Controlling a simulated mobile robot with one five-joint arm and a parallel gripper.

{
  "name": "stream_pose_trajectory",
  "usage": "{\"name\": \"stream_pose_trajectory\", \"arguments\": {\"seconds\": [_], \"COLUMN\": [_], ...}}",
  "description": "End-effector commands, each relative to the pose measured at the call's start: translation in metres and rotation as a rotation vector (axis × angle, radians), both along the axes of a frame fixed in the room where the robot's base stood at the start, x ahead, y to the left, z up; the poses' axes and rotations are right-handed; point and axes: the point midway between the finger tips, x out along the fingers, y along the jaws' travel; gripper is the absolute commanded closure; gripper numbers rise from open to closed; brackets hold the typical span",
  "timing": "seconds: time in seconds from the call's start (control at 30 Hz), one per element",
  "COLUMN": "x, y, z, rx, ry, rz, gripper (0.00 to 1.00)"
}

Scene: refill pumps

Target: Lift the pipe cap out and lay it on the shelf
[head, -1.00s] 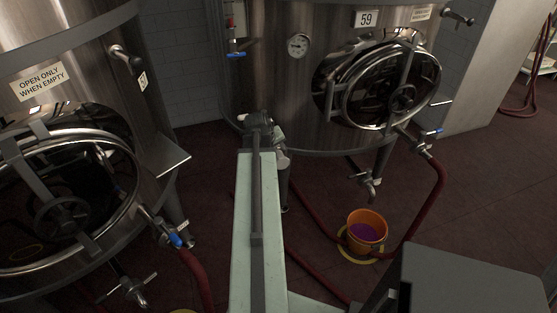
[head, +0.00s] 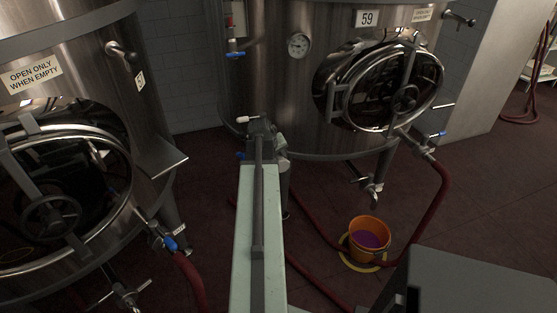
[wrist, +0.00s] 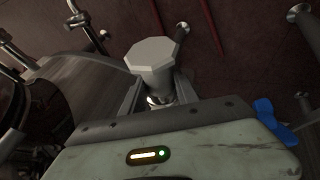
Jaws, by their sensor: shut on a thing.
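The pipe cap (wrist: 152,56) shows in the wrist view as a pale grey piece with a flat, many-sided top. My gripper (wrist: 158,98) is shut on its narrower lower part. Shiny metal shows below the cap, between the jaws; I cannot tell whether the cap still touches a fitting.
A second tank (head: 75,90) stands close on the left, with a metal ledge (head: 160,168) jutting out. An orange bucket (head: 383,246) of purple liquid stands on the floor to the right. Red hoses (head: 440,190) cross the floor. A blue handle (wrist: 274,118) is beside my gripper.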

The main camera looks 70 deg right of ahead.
Motion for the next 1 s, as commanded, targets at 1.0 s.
{"name": "stream_pose_trajectory", "arguments": {"seconds": [1.0], "x": [-0.001], "y": [-0.001], "z": [0.126], "rx": [0.000], "ry": [0.000], "rz": [-0.002], "gripper": [1.00]}}
